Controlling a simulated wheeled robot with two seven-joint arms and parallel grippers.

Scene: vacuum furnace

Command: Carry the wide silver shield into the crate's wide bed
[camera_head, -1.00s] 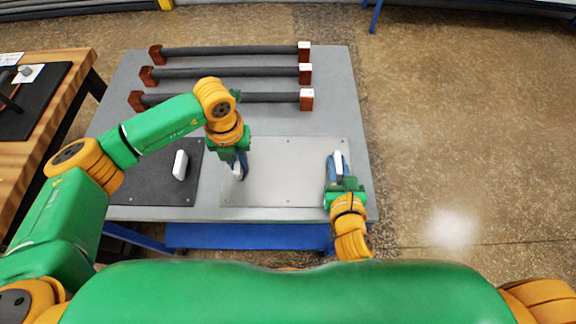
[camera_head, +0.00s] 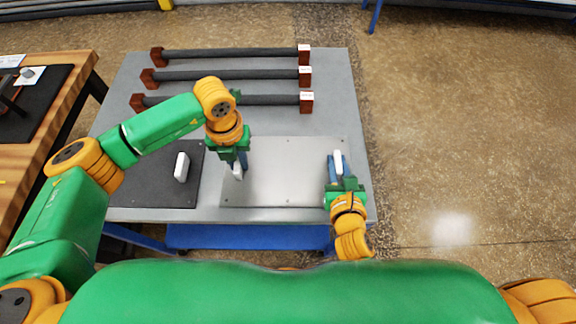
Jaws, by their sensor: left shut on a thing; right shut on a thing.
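The wide silver shield (camera_head: 285,178) is a flat, pale metal sheet on or just above the right part of the grey table (camera_head: 210,122); I cannot tell whether it touches. My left gripper (camera_head: 239,172) is shut on the white handle at the shield's left side. My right gripper (camera_head: 338,162) is shut on the white handle (camera_head: 338,158) at its right side. The grippers partly cover both handles. I cannot make out a crate in this view.
A dark sheet (camera_head: 150,185) with a white handle (camera_head: 182,167) lies left of the shield. Several dark rods with red-brown end blocks (camera_head: 306,102) lie behind it. A wooden bench (camera_head: 50,125) stands at the left. The floor (camera_head: 470,150) at the right is clear.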

